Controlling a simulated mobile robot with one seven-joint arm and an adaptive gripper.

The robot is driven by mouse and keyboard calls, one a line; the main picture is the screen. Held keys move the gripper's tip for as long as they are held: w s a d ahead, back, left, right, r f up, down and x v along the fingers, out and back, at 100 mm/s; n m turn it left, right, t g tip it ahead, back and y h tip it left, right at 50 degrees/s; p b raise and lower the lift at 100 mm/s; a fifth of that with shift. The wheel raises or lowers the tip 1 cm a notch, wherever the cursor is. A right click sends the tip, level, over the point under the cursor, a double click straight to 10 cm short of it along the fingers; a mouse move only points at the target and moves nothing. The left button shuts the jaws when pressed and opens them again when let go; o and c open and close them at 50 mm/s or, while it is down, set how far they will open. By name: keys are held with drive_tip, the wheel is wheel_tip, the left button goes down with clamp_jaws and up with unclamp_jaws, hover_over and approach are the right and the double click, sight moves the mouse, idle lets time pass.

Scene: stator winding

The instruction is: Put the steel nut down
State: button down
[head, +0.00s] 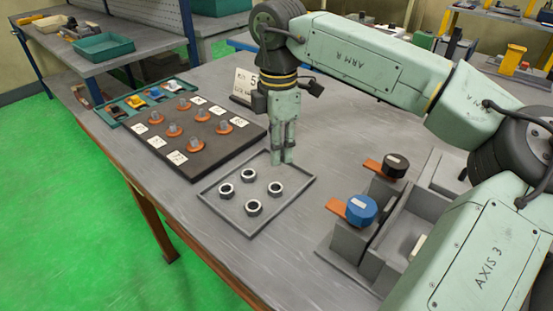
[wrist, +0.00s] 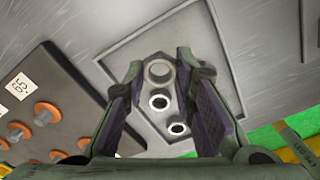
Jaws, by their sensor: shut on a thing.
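Several steel nuts, such as the front one (head: 253,207), lie apart in a shallow grey tray (head: 208,205) on the bench. My gripper (head: 283,161) points down at the tray's back edge in the head view. In the wrist view my gripper (wrist: 160,72) is shut on a steel nut (wrist: 160,84), a grey ring between the fingertips. The fingers hide this nut in the head view. Two nuts in the tray (wrist: 159,102) (wrist: 178,128) show beyond it between the fingers. The gap between the held nut and the tray floor cannot be told.
A dark board (head: 190,155) with orange-based posts and number cards stands left of the tray. A teal rack (head: 140,101) lies behind it. To the right is a grey fixture (head: 372,262) with a blue-capped part (head: 362,209) and a black-capped part (head: 396,165).

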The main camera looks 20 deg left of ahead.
sight(278, 172)
drive_tip(key=shift+f+p, duration=0.35)
drive_tip(key=shift+f, duration=1.5)
drive_tip(key=shift+f, duration=0.1)
drive_tip(key=shift+f+b, duration=0.15)
drive_tip(key=shift+b, duration=0.15)
drive_tip(key=c, duration=1.3)
unclamp_jaws()
wheel_tip(278, 172, up, 12)
drive_tip(key=shift+r+b, duration=0.25)
drive_tip(key=shift+b, duration=0.5)
